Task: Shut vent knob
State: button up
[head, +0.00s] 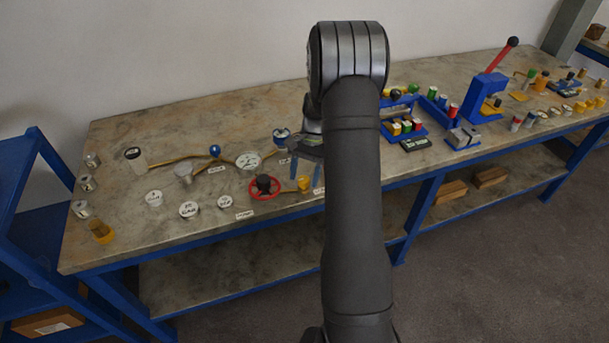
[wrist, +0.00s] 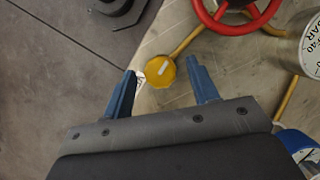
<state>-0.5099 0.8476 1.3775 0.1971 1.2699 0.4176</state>
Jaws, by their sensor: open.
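The yellow knob (head: 304,184) stands at the end of a short yellow pipe, right of the red handwheel (head: 264,187); I take it to be the vent knob. In the wrist view the knob (wrist: 160,72) is seen from above with a short white mark on its top. My gripper (head: 306,172) is open over it. In the wrist view the blue fingers of my gripper (wrist: 162,78) lie on either side of the knob, with a gap at each side. Whether the fingertips are down at knob height I cannot tell. A small white label shows beside the left finger, partly hidden.
A pressure gauge (head: 248,160) and a blue-knobbed valve (head: 215,150) stand behind the handwheel. Several white-topped round pieces lie to the left. The bench's front edge is close to the knob. A blue press (head: 487,92) with a red lever stands at the right.

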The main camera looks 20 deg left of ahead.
jog(key=shift+s+f, duration=0.1)
jog(key=shift+f, duration=0.1)
jog(key=c, duration=1)
